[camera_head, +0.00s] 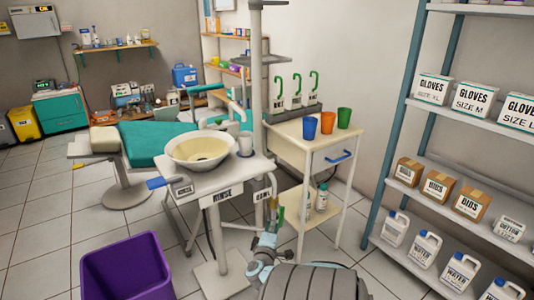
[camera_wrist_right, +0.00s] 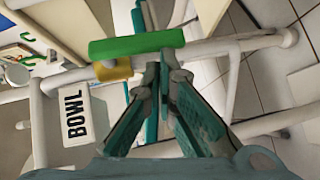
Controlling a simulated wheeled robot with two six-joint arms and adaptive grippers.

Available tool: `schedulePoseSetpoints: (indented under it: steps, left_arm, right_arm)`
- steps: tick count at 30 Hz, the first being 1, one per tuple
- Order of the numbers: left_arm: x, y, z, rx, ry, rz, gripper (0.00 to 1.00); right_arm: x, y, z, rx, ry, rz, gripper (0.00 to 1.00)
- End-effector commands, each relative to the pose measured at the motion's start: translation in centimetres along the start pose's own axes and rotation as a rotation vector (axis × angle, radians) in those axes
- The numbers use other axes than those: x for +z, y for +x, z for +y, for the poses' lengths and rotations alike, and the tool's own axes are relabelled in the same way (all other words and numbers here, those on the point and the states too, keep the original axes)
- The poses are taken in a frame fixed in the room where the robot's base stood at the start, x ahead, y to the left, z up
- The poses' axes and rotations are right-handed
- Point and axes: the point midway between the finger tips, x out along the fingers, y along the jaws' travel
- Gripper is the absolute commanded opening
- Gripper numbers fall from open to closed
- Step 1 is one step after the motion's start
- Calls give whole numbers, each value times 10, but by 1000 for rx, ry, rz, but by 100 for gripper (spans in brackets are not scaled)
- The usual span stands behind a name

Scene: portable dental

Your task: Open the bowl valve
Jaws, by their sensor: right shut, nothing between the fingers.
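The bowl valve has a green lever (camera_wrist_right: 136,45) on a yellow body (camera_wrist_right: 113,70), beside a white BOWL label (camera_wrist_right: 76,112) in the right wrist view. In the head view the lever (camera_head: 281,213) is small, below the BOWL label (camera_head: 263,194) at the rinse stand's right side. My right gripper (camera_wrist_right: 164,62) is shut and empty, its fingertips at the lever's lower edge near its right half. I cannot tell whether they touch it. In the head view the right gripper (camera_head: 271,226) is just below the lever. My left gripper is not in view.
The rinse stand (camera_head: 215,182) carries a cream bowl (camera_head: 201,150), a cup (camera_head: 245,144) and a blue handle (camera_head: 160,183). A cream cart (camera_head: 315,145) with cups stands behind right. A purple bin (camera_head: 127,268) is front left. Shelves (camera_head: 455,120) line the right. White pipes (camera_wrist_right: 215,48) run near the valve.

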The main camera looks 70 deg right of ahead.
Motion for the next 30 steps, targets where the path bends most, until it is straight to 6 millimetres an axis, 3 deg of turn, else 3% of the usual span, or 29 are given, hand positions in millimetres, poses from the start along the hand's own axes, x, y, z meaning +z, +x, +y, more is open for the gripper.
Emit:
schedulePoseSetpoints:
  steps: [20, 26, 30]
  left_arm:
    - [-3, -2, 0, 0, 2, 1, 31]
    - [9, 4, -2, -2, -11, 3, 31]
    - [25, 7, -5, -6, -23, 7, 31]
  right_arm:
    - [1, 0, -1, -1, 1, -1, 0]
    - [-9, -17, -4, -3, 3, -5, 0]
    - [-13, -46, -7, -5, 2, -8, 0]
